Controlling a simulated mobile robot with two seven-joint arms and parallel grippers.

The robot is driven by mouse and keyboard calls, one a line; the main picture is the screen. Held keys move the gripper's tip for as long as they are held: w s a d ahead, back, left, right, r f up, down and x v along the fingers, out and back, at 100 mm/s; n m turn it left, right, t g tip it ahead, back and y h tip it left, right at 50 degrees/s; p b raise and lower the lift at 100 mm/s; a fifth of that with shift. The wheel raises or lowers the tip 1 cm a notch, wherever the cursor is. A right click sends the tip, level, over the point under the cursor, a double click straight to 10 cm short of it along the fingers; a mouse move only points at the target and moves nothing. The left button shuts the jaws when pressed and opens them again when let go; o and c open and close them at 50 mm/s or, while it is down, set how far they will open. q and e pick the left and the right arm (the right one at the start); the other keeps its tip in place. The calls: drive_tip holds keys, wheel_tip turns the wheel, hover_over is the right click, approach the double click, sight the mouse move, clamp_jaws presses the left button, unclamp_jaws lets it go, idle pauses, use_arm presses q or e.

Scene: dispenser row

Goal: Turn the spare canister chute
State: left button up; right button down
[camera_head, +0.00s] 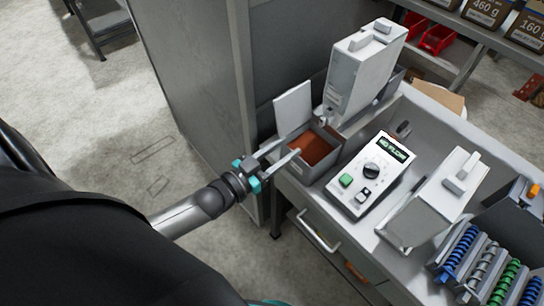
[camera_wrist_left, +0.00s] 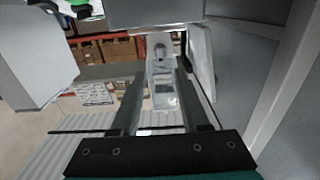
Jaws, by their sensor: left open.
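A tall light-grey canister (camera_head: 365,65) stands at the back of the bench, beside an open bin (camera_head: 333,160) with reddish-brown contents. A second light-grey canister (camera_head: 435,205) stands on the bench at the right, with a small block on top. I cannot tell which one is the spare, and no chute shows clearly in the head view. My left gripper (camera_head: 286,150) is open at the bin's left edge; contact cannot be told. In the left wrist view a pale, trough-like part (camera_wrist_left: 162,88) appears between the open fingers (camera_wrist_left: 160,76). My right gripper is not in view.
A control box (camera_head: 370,175) with a lit display, a dial and a green button sits between the canisters. A white panel (camera_head: 293,108) stands upright behind the bin. A grey cabinet (camera_head: 195,75) rises at left. Coloured coils (camera_head: 485,265) fill a rack at lower right.

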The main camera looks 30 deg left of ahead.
use_arm(q)
drive_tip(key=shift+v, duration=1.85)
drive_tip(key=s+a+f+n+g+y+b, duration=0.1)
drive_tip(key=s+a+f+g+y+b, duration=0.25)
drive_tip(key=f, duration=1.25)
drive_tip(key=s+f+n+g+y+b, duration=0.1)
drive_tip(key=s+f+g+y+b, duration=0.3)
drive_tip(key=f, duration=1.2)
drive_tip(key=s+d+f+g+b, duration=0.1)
drive_tip(key=s+f+g+b, duration=0.1)
drive_tip(key=s+f, duration=0.5)
drive_tip(key=s+d+f+g+h+b, duration=0.1)
drive_tip(key=s+d+f+g+b, duration=0.1)
drive_tip(key=s+f+b, duration=0.3)
drive_tip(key=s+d+f+g+b, duration=0.1)
drive_tip(key=s+f+g+b, duration=0.2)
drive_tip(key=s+f, duration=0.7)
drive_tip(key=s+g, duration=0.1)
drive_tip(key=s, duration=0.2)
drive_tip(key=shift+d+f, duration=0.2)
drive_tip(key=shift+d, duration=0.15)
drive_tip(key=shift+g, duration=0.25)
